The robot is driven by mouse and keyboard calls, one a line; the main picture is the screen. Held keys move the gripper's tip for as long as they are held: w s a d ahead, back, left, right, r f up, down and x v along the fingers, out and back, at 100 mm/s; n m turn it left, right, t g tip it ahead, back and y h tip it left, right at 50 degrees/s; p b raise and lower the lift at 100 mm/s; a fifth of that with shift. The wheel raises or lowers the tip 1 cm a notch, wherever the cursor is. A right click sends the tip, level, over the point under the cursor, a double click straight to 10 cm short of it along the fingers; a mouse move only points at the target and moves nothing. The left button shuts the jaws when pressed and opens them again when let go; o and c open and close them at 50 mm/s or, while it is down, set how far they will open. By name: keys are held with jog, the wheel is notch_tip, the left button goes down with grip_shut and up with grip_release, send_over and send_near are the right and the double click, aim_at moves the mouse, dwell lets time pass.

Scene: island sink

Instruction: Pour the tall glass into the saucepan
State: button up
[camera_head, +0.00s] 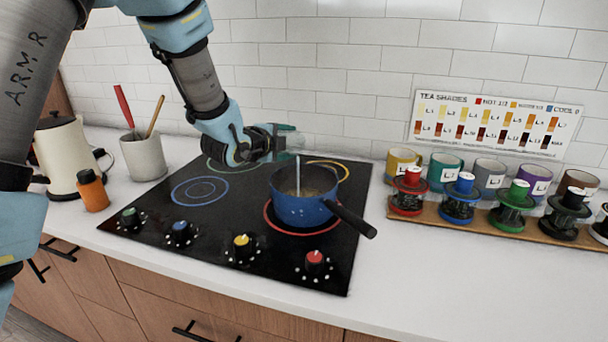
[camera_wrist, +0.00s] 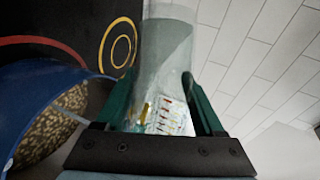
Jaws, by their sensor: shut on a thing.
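My gripper (camera_head: 268,140) is shut on the tall glass, above the rear of the saucepan. In the wrist view the clear glass (camera_wrist: 165,52) sits between the green fingers of my gripper (camera_wrist: 156,95). In the head view the glass is hard to make out and looks tipped. The blue saucepan (camera_head: 302,210) stands on the cooktop at the red ring, its black handle pointing front right. A thin pale upright streak (camera_head: 297,172) runs down into it, apparently liquid. In the wrist view the saucepan (camera_wrist: 20,90) is at left, with speckled brownish contents.
The black cooktop (camera_head: 185,215) has coloured rings and several knobs along its front. A kettle (camera_head: 62,155), an orange bottle (camera_head: 92,190) and a utensil crock (camera_head: 143,157) stand left. Several mugs and a wooden rack (camera_head: 460,219) stand right, before a tea shade chart (camera_head: 487,122).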

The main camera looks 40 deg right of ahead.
jog(key=shift+s+f+m+b, duration=0.15)
jog(key=shift+s+m+b, duration=0.2)
jog(key=shift+b, duration=0.75)
jog(key=shift+r+m+t+b, duration=0.4)
jog(key=shift+m+t+b, duration=0.1)
jog(key=shift+b, duration=1.05)
jog(key=shift+s+d+b, duration=0.1)
jog(key=shift+s+b, duration=0.05)
jog(key=shift+b, duration=0.8)
